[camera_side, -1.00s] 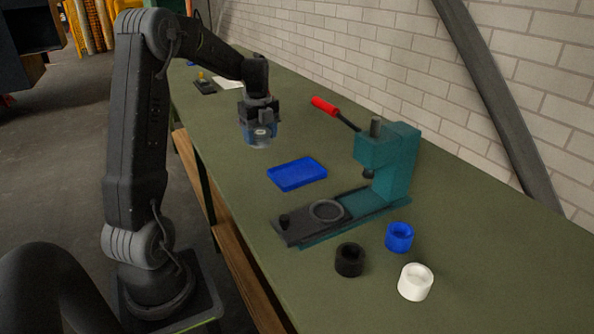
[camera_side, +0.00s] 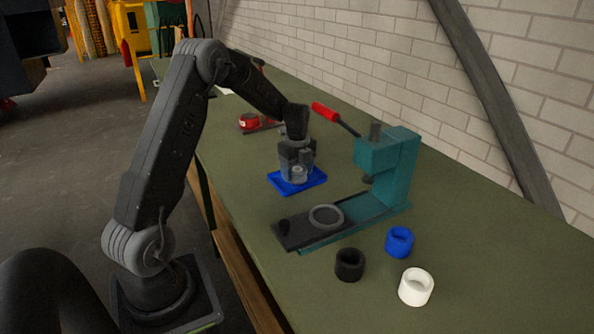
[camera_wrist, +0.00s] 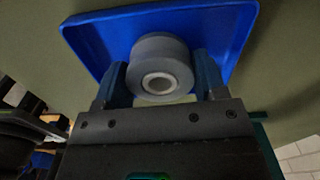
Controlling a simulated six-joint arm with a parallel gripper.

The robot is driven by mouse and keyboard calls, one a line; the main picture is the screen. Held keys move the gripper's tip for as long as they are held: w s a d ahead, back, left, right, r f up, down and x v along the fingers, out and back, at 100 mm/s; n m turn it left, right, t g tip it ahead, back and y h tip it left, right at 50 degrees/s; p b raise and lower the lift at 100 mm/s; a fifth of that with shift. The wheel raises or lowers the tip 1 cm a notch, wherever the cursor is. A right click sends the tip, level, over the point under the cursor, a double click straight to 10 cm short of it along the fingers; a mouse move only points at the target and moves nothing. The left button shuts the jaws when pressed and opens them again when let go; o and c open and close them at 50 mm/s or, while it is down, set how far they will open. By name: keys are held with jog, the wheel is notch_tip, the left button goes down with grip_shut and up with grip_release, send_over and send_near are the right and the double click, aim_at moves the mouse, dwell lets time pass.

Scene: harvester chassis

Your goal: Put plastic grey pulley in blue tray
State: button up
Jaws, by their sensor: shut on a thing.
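The grey pulley (camera_wrist: 160,68) is a round grey piece with a pale ring and a hole in its middle. My gripper (camera_wrist: 161,82) is shut on it, one finger on each side. The blue tray (camera_wrist: 95,40) lies behind the pulley in the wrist view. In the side view my gripper (camera_side: 298,172) points down over the blue tray (camera_side: 318,180), low and close to its floor. I cannot tell whether the pulley (camera_side: 298,175) touches the tray.
A teal press (camera_side: 392,170) with a red-handled lever (camera_side: 325,111) stands to the right of the tray. Black (camera_side: 349,264), blue (camera_side: 399,242) and white (camera_side: 416,287) rings stand nearer the camera. A red object (camera_side: 250,121) lies behind my arm.

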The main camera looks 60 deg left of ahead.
jog(key=o, duration=0.9)
jog(key=shift+f, duration=0.15)
notch_tip(320, 180, up, 12)
jog(key=shift+r, duration=0.2)
